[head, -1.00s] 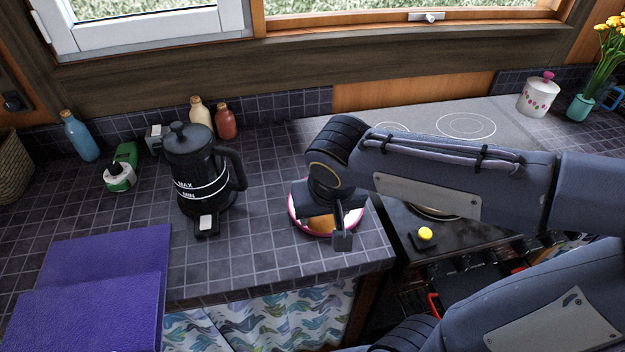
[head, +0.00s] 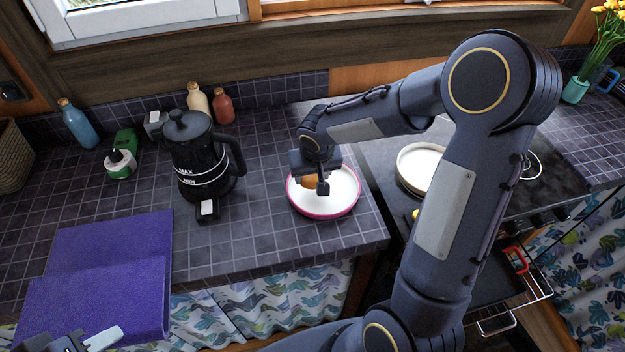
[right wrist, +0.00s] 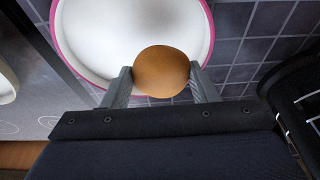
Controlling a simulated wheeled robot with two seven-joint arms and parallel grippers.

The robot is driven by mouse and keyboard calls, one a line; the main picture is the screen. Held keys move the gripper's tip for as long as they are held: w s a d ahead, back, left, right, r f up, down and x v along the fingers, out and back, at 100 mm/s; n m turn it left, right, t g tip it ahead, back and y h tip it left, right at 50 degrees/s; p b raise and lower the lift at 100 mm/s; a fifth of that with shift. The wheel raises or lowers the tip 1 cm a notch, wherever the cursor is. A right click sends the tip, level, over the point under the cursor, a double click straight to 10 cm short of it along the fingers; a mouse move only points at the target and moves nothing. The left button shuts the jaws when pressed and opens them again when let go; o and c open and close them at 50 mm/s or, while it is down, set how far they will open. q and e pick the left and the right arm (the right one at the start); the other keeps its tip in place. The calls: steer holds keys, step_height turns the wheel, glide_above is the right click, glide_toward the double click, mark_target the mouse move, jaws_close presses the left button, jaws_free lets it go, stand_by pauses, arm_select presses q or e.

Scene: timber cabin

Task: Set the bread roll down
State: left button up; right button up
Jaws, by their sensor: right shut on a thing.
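The bread roll (head: 309,181) is round and golden brown. My right gripper (head: 318,182) is shut on it, over the left part of a white plate with a pink rim (head: 335,214). In the right wrist view the roll (right wrist: 161,72) sits between the two fingertips (right wrist: 161,80), in front of the white plate (right wrist: 120,80). I cannot tell whether the roll touches the plate. Part of my left gripper (head: 80,343) shows at the bottom left edge, by the purple book-like object; its opening is unclear.
A black coffee pot (head: 200,160) stands left of the plate. Bottles (head: 78,125) line the back. A purple item (head: 105,265) lies at the front left. The stove with a pale pan (head: 418,168) is to the right.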

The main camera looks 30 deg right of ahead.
mark_target(312, 183)
steer(key=shift+f+b, duration=0.4)
steer(key=shift+f, duration=1.3)
steer(key=o, duration=1)
steer(key=shift+r, duration=0.1)
steer(key=shift+r+p, duration=0.4)
steer(key=d+v, duration=0.1)
steer(key=v, duration=1)
steer(key=s+a+r+t+y, duration=0.1)
steer(key=s+a+y, duration=0.1)
steer(key=s, duration=0.7)
steer(key=s+a+r+n+t+y, duration=0.1)
steer(key=s+a+r+y, duration=0.1)
steer(key=s, duration=0.8)
steer(key=shift+s+a+y, duration=0.3)
steer(key=shift+s+a, duration=0.05)
steer(key=shift+a, duration=0.05)
